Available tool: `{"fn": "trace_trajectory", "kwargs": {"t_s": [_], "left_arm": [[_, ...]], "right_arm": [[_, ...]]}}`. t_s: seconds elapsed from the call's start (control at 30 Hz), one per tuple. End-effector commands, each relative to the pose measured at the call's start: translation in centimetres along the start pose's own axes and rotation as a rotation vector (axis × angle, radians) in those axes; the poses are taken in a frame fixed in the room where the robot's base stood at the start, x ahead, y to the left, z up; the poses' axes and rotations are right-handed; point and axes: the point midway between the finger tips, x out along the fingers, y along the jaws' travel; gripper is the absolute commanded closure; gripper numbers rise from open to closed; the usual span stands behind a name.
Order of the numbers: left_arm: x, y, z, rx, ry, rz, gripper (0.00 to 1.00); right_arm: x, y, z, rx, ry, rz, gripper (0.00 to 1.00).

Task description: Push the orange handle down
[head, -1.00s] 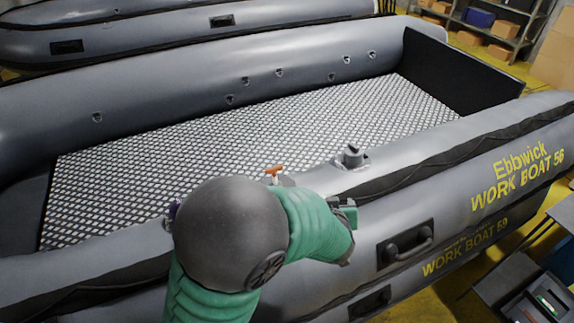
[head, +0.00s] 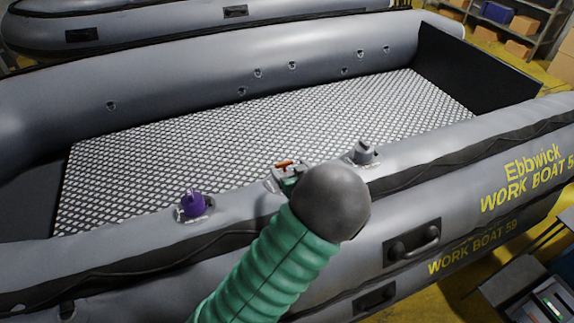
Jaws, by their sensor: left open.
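The small orange handle (head: 284,163) shows on the near tube of the grey inflatable boat, between a purple knob and a grey fitting. My left arm comes in from the bottom in a green ribbed sleeve, with a dark round joint at its end. My left gripper (head: 289,182) is just beyond this joint, close in front of the orange handle, and is open. The joint partly hides it, and I cannot tell whether it touches the handle. The handle's base is mostly hidden. My right gripper is not in view.
The purple knob (head: 193,204) is left of the handle and the grey fitting (head: 364,152) is right of it, both on the near tube. A black grab handle (head: 412,243) is on the boat's side. The patterned floor (head: 250,140) inside the boat is clear.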

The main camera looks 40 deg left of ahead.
Motion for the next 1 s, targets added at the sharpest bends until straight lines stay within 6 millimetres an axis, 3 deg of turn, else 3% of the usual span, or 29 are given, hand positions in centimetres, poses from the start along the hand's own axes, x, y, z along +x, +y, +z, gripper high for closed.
{"fn": "trace_trajectory", "kwargs": {"t_s": [0.17, 0.47, 1.0], "left_arm": [[2.3, 0.0, 0.0, 0.000, 0.000, 0.000, 0.24], [2.7, 0.1, 0.0, -0.001, -0.001, 0.002, 0.24], [2.6, 0.1, 0.0, -0.001, -0.001, 0.003, 0.94]], "right_arm": [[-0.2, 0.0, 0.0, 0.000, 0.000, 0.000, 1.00], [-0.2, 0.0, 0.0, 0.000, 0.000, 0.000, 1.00], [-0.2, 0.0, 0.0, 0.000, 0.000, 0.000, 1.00]]}}
